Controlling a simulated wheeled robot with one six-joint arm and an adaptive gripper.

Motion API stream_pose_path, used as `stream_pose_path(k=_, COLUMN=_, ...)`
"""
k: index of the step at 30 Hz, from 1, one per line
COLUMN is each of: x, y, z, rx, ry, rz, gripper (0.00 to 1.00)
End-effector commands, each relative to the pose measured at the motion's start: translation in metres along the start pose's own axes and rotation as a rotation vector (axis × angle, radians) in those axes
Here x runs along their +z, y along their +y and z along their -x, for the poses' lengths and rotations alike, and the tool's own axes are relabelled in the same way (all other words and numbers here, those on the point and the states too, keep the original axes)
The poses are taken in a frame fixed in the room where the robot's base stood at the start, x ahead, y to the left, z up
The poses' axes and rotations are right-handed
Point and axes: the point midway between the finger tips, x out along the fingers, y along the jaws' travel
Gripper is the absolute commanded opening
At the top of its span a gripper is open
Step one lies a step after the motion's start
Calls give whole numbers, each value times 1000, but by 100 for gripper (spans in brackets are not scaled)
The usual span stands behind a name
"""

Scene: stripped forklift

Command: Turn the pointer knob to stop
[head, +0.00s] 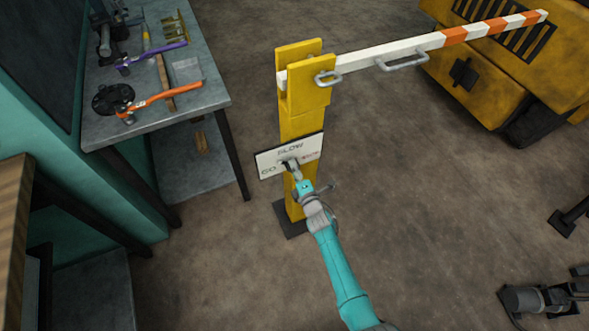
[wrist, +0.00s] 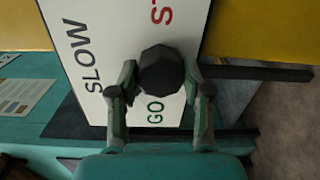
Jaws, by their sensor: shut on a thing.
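The white sign plate (head: 268,160) is fixed to the yellow post, with SLOW at the top, GO at the lower left and red lettering at the right. In the wrist view the plate (wrist: 110,25) appears turned on its side, and the red word is cut off after "ST". The dark faceted knob (wrist: 161,70) sits on the plate between SLOW, GO and the red word. My gripper (wrist: 162,78) is shut on the knob, one finger on each side. In the head view my gripper (head: 291,165) covers the knob. Which way its pointer faces cannot be told.
The yellow post (head: 302,122) carries a white and orange barrier arm (head: 430,42) reaching right. A grey workbench (head: 208,92) with tools stands at the left. A yellow machine (head: 520,60) is at the back right.

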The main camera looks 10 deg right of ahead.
Motion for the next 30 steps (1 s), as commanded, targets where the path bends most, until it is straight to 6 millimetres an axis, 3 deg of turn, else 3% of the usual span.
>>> stream_pose_path(k=30, x=2, y=-1, z=0, rx=-33, ry=30, rz=-963, gripper=14)
